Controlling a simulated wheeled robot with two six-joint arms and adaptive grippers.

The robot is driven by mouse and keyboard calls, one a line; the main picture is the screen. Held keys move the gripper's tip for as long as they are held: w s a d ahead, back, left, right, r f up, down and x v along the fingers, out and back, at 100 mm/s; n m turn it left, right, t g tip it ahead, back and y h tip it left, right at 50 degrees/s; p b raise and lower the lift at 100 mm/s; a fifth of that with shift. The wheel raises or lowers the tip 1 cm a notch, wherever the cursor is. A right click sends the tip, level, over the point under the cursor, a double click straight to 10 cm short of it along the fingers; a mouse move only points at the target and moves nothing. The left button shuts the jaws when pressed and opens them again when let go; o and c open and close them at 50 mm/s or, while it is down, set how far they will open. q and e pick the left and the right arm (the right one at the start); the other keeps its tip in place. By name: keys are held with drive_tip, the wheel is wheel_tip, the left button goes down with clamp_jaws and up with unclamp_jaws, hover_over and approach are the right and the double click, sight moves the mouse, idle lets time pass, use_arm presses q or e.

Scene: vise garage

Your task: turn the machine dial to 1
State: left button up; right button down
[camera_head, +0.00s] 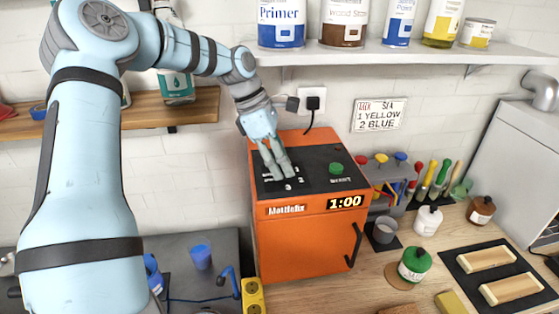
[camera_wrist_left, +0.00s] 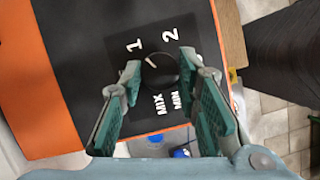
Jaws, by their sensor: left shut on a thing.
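The orange machine (camera_head: 300,248) has a black top panel and a display (camera_head: 345,202) reading 1:00. My left gripper (camera_head: 280,172) reaches down onto the panel and hides the dial in the head view. In the left wrist view the round black dial (camera_wrist_left: 160,70) sits between the fingertips of my left gripper (camera_wrist_left: 166,77), which are closed on its sides. The labels 1 (camera_wrist_left: 134,45), 2 (camera_wrist_left: 170,35), MIX and MIN surround it. A small white mark shows on the dial's upper left, on the side of the 1 and 2; its exact setting is hard to tell. My right gripper is out of view.
A green button (camera_head: 336,168) stands on the panel right of the dial. A shelf (camera_head: 430,52) with paint cans hangs above. A yellow block (camera_head: 252,296) is at lower left.

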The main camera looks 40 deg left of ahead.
use_arm(q)
drive_tip(key=shift+f, duration=0.1)
drive_tip(key=o, duration=1.1)
drive_tip(key=shift+d, duration=0.1)
drive_tip(key=shift+o, duration=0.2)
drive_tip(key=shift+w, duration=0.15)
drive_tip(key=v, duration=1.2)
drive_tip(key=shift+w, duration=0.15)
